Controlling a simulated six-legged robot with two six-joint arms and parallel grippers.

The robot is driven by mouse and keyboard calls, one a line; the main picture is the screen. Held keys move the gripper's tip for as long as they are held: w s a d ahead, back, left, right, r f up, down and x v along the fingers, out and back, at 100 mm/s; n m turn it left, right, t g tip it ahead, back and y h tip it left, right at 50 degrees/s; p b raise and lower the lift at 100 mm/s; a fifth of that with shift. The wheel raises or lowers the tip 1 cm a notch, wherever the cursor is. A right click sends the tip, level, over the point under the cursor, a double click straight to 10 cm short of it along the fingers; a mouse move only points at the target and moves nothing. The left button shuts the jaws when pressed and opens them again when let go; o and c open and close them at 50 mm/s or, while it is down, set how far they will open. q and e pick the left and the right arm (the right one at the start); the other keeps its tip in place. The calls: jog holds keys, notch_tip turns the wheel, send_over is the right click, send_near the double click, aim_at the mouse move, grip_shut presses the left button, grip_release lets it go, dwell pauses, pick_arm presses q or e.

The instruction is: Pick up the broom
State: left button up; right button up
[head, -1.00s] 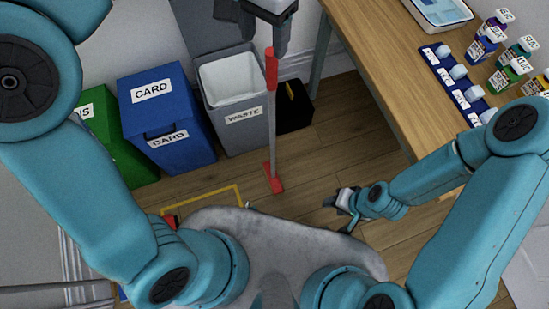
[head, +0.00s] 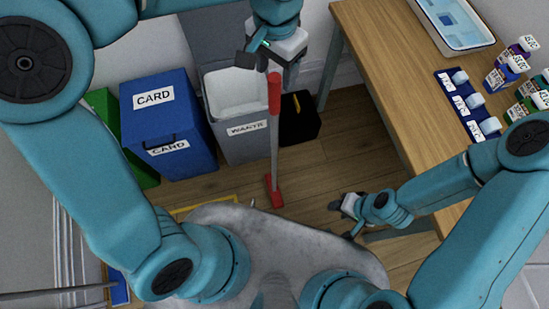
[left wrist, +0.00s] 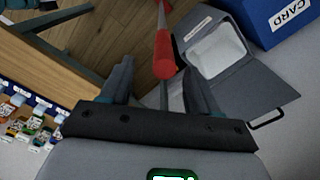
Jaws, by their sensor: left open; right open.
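The broom stands upright on the floor, with a red grip (head: 274,92), a thin grey pole (head: 274,145) and a red foot (head: 274,190). My left gripper (head: 268,66) is open and empty near the top of the broom. In the left wrist view the red grip (left wrist: 164,55) shows ahead, between the two dark fingers (left wrist: 158,85) in the picture, with gaps on both sides. I see no contact. My right gripper (head: 345,205) is open and low over the floor, right of the broom's foot, with nothing visible in it.
A grey waste bin (head: 245,140) stands behind the broom, with a blue card bin (head: 165,125) to its left and a black box (head: 299,118) to its right. A wooden table (head: 385,65) with a tray and bottles stands at the right. Floor around the broom's foot is clear.

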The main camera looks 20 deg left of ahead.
aim_at(274, 88)
pick_arm(q)
jog(key=shift+w+d+f, duration=0.1)
jog(key=shift+d+f, duration=0.05)
jog(key=shift+f, duration=0.7)
jog(key=f, duration=0.2)
jog(key=a+f, duration=0.1)
jog(key=f, duration=0.1)
jog(key=shift+f, duration=0.3)
jog(key=shift+w+d+f, duration=0.1)
jog(key=shift+d+f, duration=0.05)
jog(key=shift+f, duration=0.2)
jog(key=shift+r, duration=0.1)
jog(key=shift+c, duration=0.9)
grip_shut()
